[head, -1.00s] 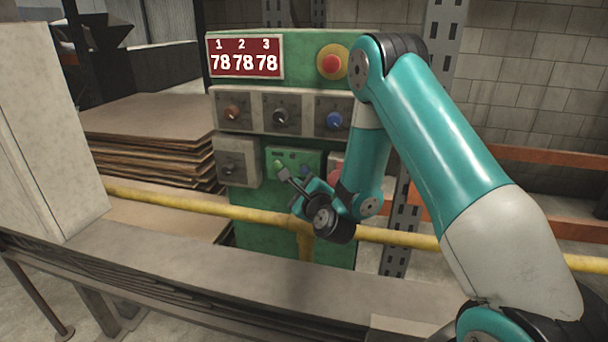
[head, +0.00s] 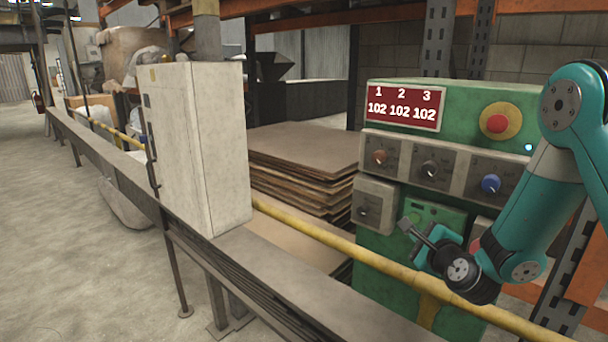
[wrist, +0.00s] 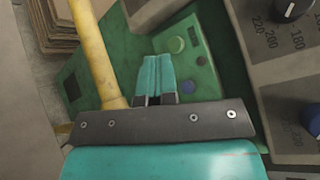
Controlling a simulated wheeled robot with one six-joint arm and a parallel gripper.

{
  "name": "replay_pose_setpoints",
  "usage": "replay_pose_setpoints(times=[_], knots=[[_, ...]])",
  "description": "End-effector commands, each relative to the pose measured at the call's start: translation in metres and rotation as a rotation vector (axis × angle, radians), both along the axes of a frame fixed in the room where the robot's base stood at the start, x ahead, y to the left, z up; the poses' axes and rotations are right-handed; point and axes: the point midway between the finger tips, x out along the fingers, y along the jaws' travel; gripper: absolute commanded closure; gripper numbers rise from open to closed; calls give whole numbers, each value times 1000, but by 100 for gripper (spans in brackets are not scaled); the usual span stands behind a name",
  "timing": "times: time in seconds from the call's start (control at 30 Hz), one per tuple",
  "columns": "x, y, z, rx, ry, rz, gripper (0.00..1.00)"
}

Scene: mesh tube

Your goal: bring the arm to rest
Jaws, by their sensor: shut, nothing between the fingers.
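My gripper (head: 405,226) is at the end of my teal arm, which is bent down in front of the green control machine (head: 465,98). The fingers are shut with nothing between them, and they point toward the machine's lower green button panel (head: 425,214). In the wrist view the closed fingers of my gripper (wrist: 156,72) show against the green panel. I cannot tell the exact gap to the panel.
A yellow rail (head: 375,265) runs below the gripper. The machine has a red emergency button (head: 497,124), several knobs and a display (head: 403,106) reading 102 102 102. A pale cabinet (head: 195,150) and stacked sheets (head: 305,160) stand to the left. Open floor (head: 70,230) lies further left.

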Motion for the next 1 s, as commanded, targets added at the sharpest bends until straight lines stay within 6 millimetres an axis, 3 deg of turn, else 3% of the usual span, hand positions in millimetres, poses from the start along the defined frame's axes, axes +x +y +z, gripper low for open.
replay_pose_setpoints(times=[0.03, 0.17, 0.3, 0.4, 0.6, 0.7, 0.83, 1.0], knots=[[-5, 26, 29, -92, 28, 110, 100], [-40, 92, 74, -402, 116, 456, 100], [-105, 144, 113, -749, 149, 848, 100], [-163, 164, 137, -991, 139, 1135, 100], [-274, 164, 171, -1375, 56, 1656, 100], [-312, 155, 179, -1484, 14, 1836, 100], [-337, 146, 184, -1549, -19, 1968, 100], [-343, 143, 184, -1561, -26, 2002, 100]])
